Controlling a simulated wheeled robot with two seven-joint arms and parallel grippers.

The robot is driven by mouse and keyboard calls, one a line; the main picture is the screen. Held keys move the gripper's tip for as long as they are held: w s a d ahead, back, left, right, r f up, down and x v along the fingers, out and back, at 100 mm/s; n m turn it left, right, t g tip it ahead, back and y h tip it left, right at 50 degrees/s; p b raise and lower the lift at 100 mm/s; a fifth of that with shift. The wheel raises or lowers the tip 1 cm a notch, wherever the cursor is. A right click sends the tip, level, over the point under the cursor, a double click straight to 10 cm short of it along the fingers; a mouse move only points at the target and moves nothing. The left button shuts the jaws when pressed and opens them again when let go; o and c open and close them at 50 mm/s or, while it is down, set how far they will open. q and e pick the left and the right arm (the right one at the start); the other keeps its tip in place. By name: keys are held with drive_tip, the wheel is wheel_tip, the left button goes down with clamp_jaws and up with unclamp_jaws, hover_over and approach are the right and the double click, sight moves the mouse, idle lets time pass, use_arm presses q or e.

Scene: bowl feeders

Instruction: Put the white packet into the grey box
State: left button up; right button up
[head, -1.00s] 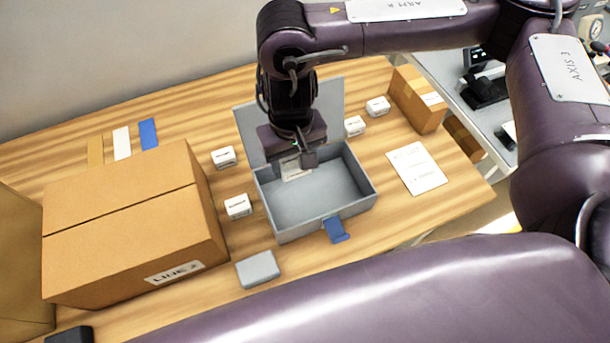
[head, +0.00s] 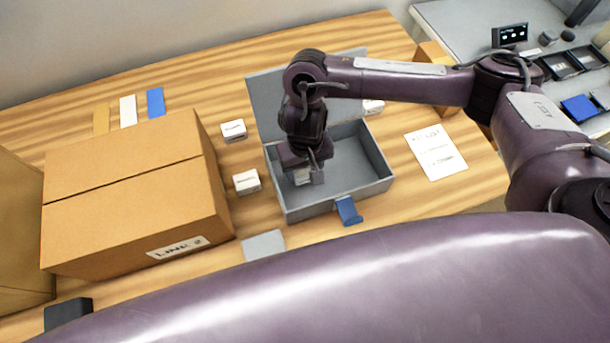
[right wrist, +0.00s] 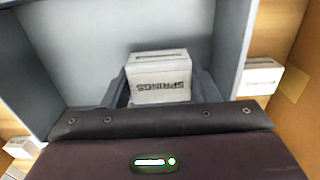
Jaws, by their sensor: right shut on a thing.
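The open grey box (head: 318,207) stands mid-table in the head view, its lid raised at the back and a blue latch tab at its front. My right gripper (head: 309,178) is down within the box's outline, near its left side. It is shut on the white packet (head: 302,177), which is partly hidden by the gripper in the head view. In the right wrist view the packet (right wrist: 158,88), lettered "SPRINGS", sits between the fingers of my right gripper (right wrist: 160,97), with the grey box floor (right wrist: 95,50) behind it. I cannot tell if the packet touches the floor. My left gripper is not in view.
A large cardboard box (head: 125,205) stands to the left. Small white cartons (head: 233,131) (head: 246,181) (head: 373,107) stand around the grey box. A grey block (head: 264,245) lies in front, a paper sheet (head: 436,155) to the right.

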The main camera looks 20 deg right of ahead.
sight(305, 176)
wheel_tip(305, 176, down, 3)
drive_tip(key=shift+f+b, duration=0.2)
drive_tip(key=shift+b, duration=0.4)
drive_tip(key=shift+f, duration=0.25)
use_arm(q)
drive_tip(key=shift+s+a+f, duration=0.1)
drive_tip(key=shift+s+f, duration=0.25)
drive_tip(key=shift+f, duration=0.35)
use_arm(e)
drive_tip(key=shift+r, duration=0.1)
drive_tip(key=o, duration=1)
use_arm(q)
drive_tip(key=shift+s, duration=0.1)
use_arm(e)
drive_tip(key=shift+o, duration=0.2)
wheel_tip(305, 176, up, 11)
drive_tip(key=p, duration=0.3)
drive_tip(key=shift+f, duration=0.2)
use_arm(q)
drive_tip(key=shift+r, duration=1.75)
use_arm(e)
drive_tip(key=shift+r, duration=0.75)
